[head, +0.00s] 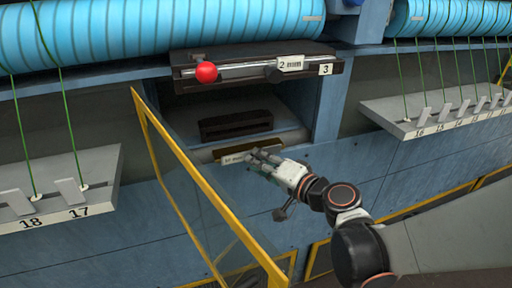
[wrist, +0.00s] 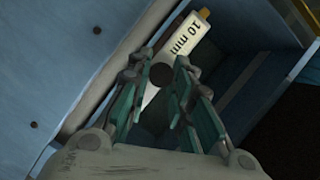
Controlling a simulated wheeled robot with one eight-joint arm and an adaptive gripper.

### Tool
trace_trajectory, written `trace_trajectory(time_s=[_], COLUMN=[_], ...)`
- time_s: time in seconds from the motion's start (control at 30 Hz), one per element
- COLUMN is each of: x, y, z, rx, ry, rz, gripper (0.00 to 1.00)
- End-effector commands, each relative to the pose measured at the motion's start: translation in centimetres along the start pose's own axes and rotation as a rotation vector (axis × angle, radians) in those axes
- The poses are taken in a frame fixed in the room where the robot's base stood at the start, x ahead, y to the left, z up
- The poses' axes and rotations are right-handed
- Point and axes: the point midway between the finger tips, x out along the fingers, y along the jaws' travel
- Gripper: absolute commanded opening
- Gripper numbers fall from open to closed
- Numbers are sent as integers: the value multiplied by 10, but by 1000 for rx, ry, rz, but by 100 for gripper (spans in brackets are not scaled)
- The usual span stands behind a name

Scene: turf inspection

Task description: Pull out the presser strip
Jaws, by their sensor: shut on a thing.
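The presser strip appears to be the long brass-coloured bar (head: 234,149) along the lower front lip of the open bay in the head view. A white "10 mm" tag (wrist: 182,40) sits on it in the wrist view. My gripper (head: 262,155) is at the strip, beside the tag. In the wrist view my gripper (wrist: 162,72) has its green-padded fingers closed around a dark round knob (wrist: 161,75) at the tag's near end. The fingers hide part of the knob and strip, so the exact contact is unclear.
A dark bar (head: 235,124) lies inside the bay. Above is a shelf (head: 245,58) with a red knob (head: 206,72) and "2 mm" tag. A yellow-framed clear panel (head: 190,175) stands open left of my gripper. Numbered ledges flank the bay. Open room lies below right.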

Motion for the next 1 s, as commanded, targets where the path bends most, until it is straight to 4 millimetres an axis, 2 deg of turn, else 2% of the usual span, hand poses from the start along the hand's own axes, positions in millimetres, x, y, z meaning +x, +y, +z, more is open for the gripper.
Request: trace_trajectory(time_s=[0.5, 1.0], x=[-24, -26], y=[0, 0], z=[10, 10], rx=[0, 0], ry=[1, 1], rz=[0, 0], gripper=[0, 0])
